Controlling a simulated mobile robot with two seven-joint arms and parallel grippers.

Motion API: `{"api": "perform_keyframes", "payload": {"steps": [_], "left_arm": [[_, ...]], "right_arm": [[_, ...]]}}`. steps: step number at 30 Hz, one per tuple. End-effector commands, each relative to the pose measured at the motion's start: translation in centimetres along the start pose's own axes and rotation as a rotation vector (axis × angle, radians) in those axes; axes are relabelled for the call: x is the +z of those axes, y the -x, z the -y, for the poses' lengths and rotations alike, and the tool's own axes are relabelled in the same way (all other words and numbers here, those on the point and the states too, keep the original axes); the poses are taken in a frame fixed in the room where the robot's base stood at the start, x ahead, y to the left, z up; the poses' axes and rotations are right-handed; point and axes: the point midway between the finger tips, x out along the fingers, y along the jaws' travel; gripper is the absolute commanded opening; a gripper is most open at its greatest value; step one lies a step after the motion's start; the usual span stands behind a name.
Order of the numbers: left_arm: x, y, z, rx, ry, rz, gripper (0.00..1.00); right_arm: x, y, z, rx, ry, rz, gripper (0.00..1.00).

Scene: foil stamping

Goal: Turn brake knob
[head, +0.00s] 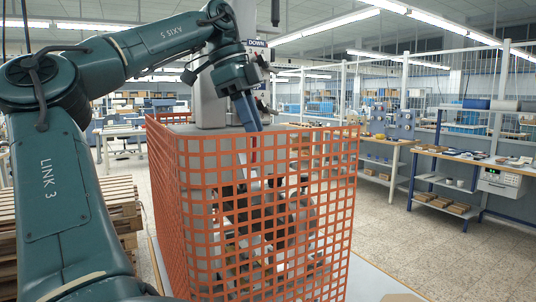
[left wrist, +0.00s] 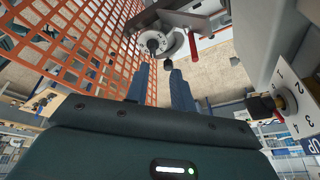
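My left gripper (head: 252,115) hangs fingers-down by the grey foil stamping machine (head: 210,102), at the top of the orange mesh guard. In the left wrist view its two blue fingers (left wrist: 160,69) are apart, with nothing visibly held. A small dark knob (left wrist: 168,64) shows near the fingertips, beside a round grey part with a dark centre (left wrist: 152,44). A black knob on a brass-coloured stem (left wrist: 262,107) stands at a plate numbered 1 to 4 (left wrist: 288,95), right of the fingers. I cannot tell which knob is the brake knob. My right gripper is out of view.
The orange mesh guard (head: 262,210) surrounds the machine's front and left side, close to my left gripper. A red handle (left wrist: 193,46) sits right of the fingertips. Wooden pallets (head: 120,205) are stacked at left. Workbenches (head: 470,160) stand at right beyond open floor.

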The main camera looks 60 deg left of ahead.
Motion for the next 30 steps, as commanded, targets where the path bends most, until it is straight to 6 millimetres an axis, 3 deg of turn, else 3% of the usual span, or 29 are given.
{"api": "perform_keyframes", "payload": {"steps": [8,16,24,30], "left_arm": [[-2.1,1.9,0.1,0.079,-0.578,0.153,0.47],[-4.9,2.7,0.0,0.223,-1.096,0.227,0.47],[-5.8,2.6,-0.1,0.287,-1.278,0.232,0.47],[-5.0,0.5,-0.3,0.291,-1.282,0.226,0.47]], "right_arm": [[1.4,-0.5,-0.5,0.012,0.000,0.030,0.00],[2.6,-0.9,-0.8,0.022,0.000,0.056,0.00],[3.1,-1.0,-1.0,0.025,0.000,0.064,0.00],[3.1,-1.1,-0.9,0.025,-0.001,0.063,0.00]]}}
